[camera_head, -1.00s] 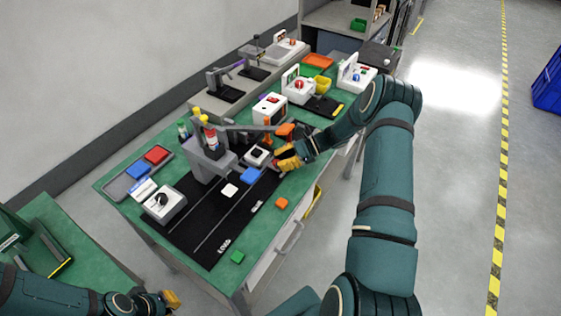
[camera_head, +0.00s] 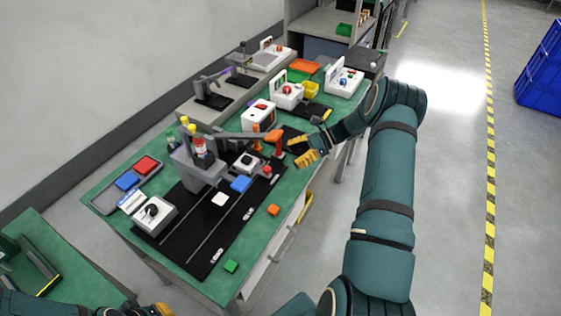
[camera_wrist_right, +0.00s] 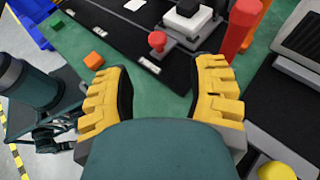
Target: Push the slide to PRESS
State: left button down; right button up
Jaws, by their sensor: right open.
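The slide (camera_head: 247,163), a grey carriage with a white, black-topped block, sits at the far end of the black track (camera_head: 185,240), beside the press (camera_head: 195,165). Its red knob (camera_head: 267,171) sticks out to the right. The track's near end reads LOAD; the far label (camera_head: 274,180) is too small to read. My right gripper (camera_head: 306,151) is open and empty, apart from the knob, to its upper right. In the right wrist view the knob (camera_wrist_right: 157,40) shows beyond the open fingers (camera_wrist_right: 160,88). My left gripper (camera_head: 160,310) is cut off at the bottom edge.
The press lever's orange-red handle (camera_head: 274,137) stands near my right gripper. A white box with a black knob (camera_head: 154,214) and a tray (camera_head: 103,202) are at left. An orange block (camera_head: 273,210) and green block (camera_head: 231,266) lie along the table's right side.

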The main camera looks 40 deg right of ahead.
jog(key=shift+v, duration=1.6)
jog(key=shift+s, duration=0.1)
